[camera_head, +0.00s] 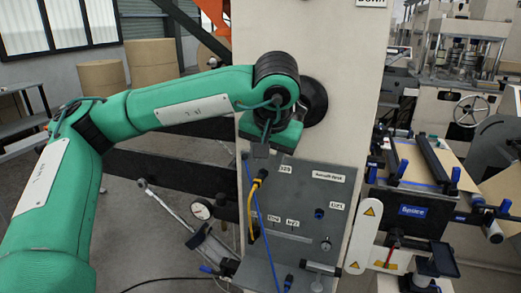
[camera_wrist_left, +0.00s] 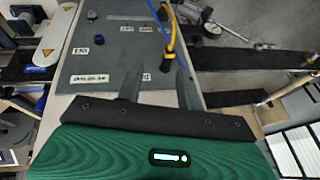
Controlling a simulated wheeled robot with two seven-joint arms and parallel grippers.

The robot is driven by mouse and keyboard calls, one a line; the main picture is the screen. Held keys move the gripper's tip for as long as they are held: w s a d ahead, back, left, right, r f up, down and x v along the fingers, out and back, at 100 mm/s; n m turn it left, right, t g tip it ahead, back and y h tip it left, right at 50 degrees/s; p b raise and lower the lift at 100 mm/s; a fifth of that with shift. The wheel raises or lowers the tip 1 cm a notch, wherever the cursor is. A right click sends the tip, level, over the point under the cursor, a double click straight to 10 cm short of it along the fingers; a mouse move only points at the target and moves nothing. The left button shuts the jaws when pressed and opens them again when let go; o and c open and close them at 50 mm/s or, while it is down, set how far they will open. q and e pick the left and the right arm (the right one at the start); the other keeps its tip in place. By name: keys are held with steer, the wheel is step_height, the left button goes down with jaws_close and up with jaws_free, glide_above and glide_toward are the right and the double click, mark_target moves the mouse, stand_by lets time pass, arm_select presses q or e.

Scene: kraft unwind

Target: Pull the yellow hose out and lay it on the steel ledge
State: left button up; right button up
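The yellow hose (camera_head: 251,212) hangs down the grey panel in the head view, with its upper end at a dark fitting on the panel. In the left wrist view the yellow hose (camera_wrist_left: 170,38) runs up from its fitting. My left gripper (camera_head: 261,152) is just above that upper end. In the left wrist view my left gripper (camera_wrist_left: 160,62) has its two fingers apart, with the hose end between them, nearer the right finger. I cannot tell whether they touch. A grey steel ledge (camera_head: 254,272) seems to lie at the panel's foot. My right gripper is not in view.
A thin blue hose (camera_head: 266,232) hangs close beside the yellow one. The grey panel (camera_head: 310,215) carries labels, a blue port and a knob. A gauge (camera_head: 201,209) and metal rods stand at the left. A machine with a blue label (camera_head: 412,211) stands at the right.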

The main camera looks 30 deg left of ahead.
mark_target(254, 189)
arm_select(q)
steer(key=shift+y, duration=0.3)
steer(key=p+x, duration=0.1)
steer(key=x, duration=0.3)
steer(key=a+p+x, duration=0.1)
steer(key=x, duration=0.3)
steer(key=p+x, duration=0.1)
steer(key=x, duration=0.3)
steer(key=shift+w+a, duration=0.2)
steer(key=shift+a, duration=0.25)
steer(key=shift+w+a+f, duration=0.1)
steer(key=shift+f, duration=0.15)
steer(key=shift+c, duration=0.5)
jaws_close()
